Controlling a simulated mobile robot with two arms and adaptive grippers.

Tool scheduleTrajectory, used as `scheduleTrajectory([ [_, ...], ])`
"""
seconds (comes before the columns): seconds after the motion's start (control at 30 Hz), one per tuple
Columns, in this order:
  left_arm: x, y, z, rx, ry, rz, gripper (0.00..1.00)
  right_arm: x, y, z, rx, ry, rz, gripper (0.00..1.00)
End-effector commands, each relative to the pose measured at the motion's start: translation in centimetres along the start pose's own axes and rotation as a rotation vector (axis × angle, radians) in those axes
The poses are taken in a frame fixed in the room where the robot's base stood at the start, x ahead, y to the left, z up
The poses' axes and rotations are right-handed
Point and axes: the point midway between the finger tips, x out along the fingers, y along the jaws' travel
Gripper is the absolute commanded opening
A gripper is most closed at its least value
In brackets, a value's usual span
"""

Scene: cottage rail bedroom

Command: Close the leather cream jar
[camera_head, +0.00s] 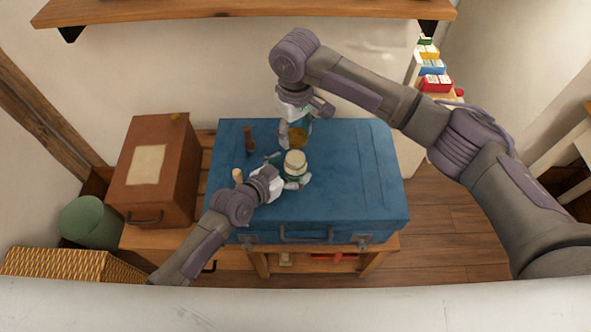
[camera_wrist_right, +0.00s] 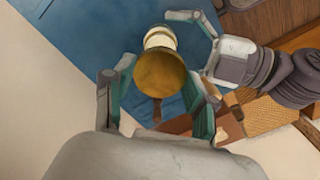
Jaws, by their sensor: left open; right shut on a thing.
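The cream jar (camera_head: 295,162), pale and round, stands on the blue suitcase (camera_head: 345,185). It also shows in the right wrist view (camera_wrist_right: 160,38), partly behind the lid. The gold-brown lid (camera_head: 299,138) is off the jar; in the right wrist view the lid (camera_wrist_right: 160,75) sits between the fingers. My right gripper (camera_head: 296,133) is shut on the lid, above and behind the jar in the head view. My left gripper (camera_head: 289,172) is open, its fingers around the jar; whether they touch it I cannot tell.
A dark brown upright item (camera_head: 249,140) and a small light wooden item (camera_head: 238,175) are on the suitcase's left side. A brown case (camera_head: 170,190) stands to its left. A wooden shelf (camera_head: 240,12) hangs above. The suitcase's right half is clear.

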Motion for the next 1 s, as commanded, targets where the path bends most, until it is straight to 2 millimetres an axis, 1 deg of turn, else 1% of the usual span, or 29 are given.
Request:
scheduleTrajectory([
  [0.03,0.7,0.0,0.0,0.000,-0.001,0.000,0.93,0.0,0.0,0.0,0.000,0.000,0.000,0.38],
  [0.1,1.3,0.0,0.0,0.000,0.000,0.000,0.93,0.0,0.0,0.0,0.000,0.000,0.000,0.38],
  [0.2,1.8,0.0,0.0,0.001,0.000,0.000,0.93,0.0,0.0,0.0,0.000,0.000,0.000,0.38],
  [0.53,2.0,0.0,0.0,0.001,0.000,0.000,0.93,0.0,0.0,0.0,0.000,0.000,0.000,0.38],
  [0.77,1.9,0.0,0.0,0.001,-0.001,0.000,0.54,0.0,0.0,0.0,0.000,0.000,0.000,0.38],
  [0.8,1.9,0.0,0.0,0.001,-0.001,0.000,0.47,0.0,0.0,0.0,0.000,0.000,0.000,0.38],
  [0.87,1.9,0.0,0.0,0.001,-0.001,0.000,0.38,0.0,0.0,0.0,0.000,0.000,0.000,0.38],
  [0.9,1.9,0.0,0.0,0.001,-0.001,0.000,0.31,0.0,0.0,0.0,0.000,0.000,0.000,0.38],
  [0.97,1.9,0.0,0.0,0.001,-0.001,0.000,0.21,0.0,0.0,0.0,0.000,0.000,0.000,0.38],
  [1.0,1.9,0.0,0.0,0.001,-0.001,0.000,0.14,0.0,0.0,0.0,0.000,0.000,0.000,0.38],
])
